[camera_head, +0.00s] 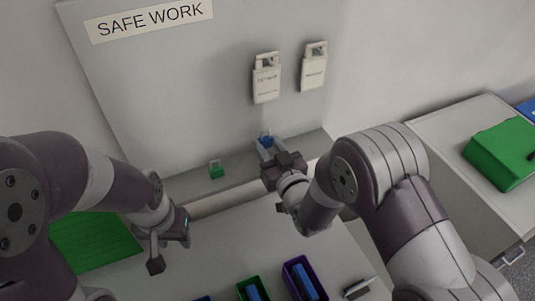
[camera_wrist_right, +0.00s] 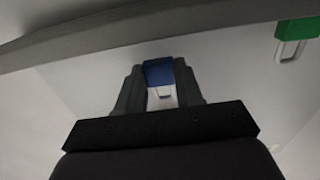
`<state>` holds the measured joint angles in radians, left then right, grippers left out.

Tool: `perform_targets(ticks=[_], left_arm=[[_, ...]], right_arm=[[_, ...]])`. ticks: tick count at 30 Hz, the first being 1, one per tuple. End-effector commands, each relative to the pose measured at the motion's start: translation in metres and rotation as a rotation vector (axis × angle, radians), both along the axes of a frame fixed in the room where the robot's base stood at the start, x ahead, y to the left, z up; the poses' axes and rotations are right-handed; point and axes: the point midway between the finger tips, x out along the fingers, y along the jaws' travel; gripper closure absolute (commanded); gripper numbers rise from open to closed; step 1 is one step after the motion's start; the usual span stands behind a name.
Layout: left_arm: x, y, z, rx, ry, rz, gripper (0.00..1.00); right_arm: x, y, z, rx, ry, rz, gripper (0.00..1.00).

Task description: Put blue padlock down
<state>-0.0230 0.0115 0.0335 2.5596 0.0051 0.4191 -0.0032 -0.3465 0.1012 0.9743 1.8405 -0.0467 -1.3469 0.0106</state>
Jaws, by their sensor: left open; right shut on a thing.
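The blue padlock (camera_head: 266,142) is at the ledge (camera_head: 238,182) below the grey board, at the tips of my right gripper (camera_head: 268,152). In the right wrist view the blue padlock (camera_wrist_right: 159,71) sits between both fingers of my right gripper (camera_wrist_right: 158,85), which is shut on it. Its pale shackle points toward the palm in that view. I cannot tell whether the padlock touches the ledge. My left gripper (camera_head: 171,248) is open and empty over the table, well to the left and nearer.
A green padlock (camera_head: 215,170) stands on the ledge to the left; it also shows in the right wrist view (camera_wrist_right: 297,29). Small bins (camera_head: 300,266) stand at the front. A green case (camera_head: 500,153) lies at right.

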Motion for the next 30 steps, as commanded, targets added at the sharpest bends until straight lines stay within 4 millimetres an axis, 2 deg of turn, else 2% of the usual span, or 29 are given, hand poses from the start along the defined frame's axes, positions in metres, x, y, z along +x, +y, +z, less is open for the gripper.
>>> perform_targets(ticks=[3, 6, 16, 17, 19, 30], left_arm=[[0.000, 0.000, 0.009, 0.000, 0.000, 0.000, 0.57], [0.000, 0.000, 0.011, 0.000, 0.000, 0.000, 0.57], [0.000, 0.000, 0.005, 0.000, 0.000, 0.000, 0.57], [0.000, 0.000, 0.006, 0.000, 0.000, 0.000, 0.57], [0.000, 0.000, 0.007, 0.000, 0.000, 0.000, 0.57], [0.000, 0.000, 0.009, 0.000, -0.001, 0.000, 0.57]], right_arm=[[0.000, 0.000, -0.022, -0.003, 0.006, 0.000, 0.86], [0.000, 0.000, -0.034, -0.001, 0.003, 0.000, 0.86], [0.000, 0.000, -0.040, 0.000, 0.001, 0.000, 0.86], [-0.001, 0.000, -0.040, 0.000, 0.001, 0.000, 0.61], [-0.001, 0.000, -0.039, -0.001, 0.002, 0.000, 0.39], [-0.002, -0.001, -0.036, -0.001, 0.002, 0.001, 0.39]])
